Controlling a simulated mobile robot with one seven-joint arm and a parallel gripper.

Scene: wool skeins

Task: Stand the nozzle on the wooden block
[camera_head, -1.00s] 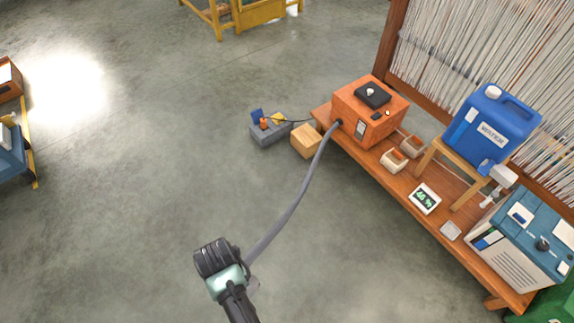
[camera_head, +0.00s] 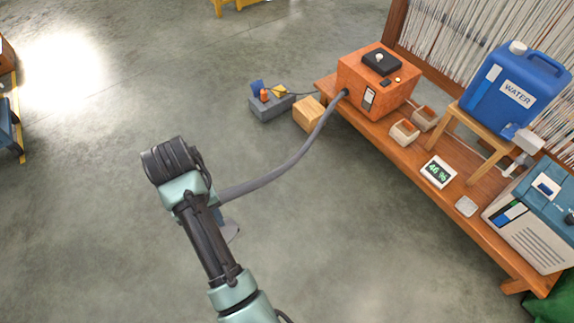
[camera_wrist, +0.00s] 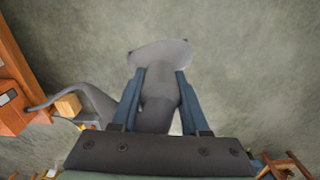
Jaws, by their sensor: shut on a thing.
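The grey nozzle (camera_wrist: 157,100) is in my gripper (camera_wrist: 160,75), whose two blue fingers are shut on its body. Its flared end (camera_wrist: 160,53) points away from the wrist.
A grey box (camera_head: 270,107) with small coloured items stands left of the block. The orange bench (camera_head: 410,155) carries small bins, a display (camera_head: 438,172), a blue water canister (camera_head: 513,90) and a blue-and-white machine (camera_head: 535,220). The floor between my gripper and the block is open.

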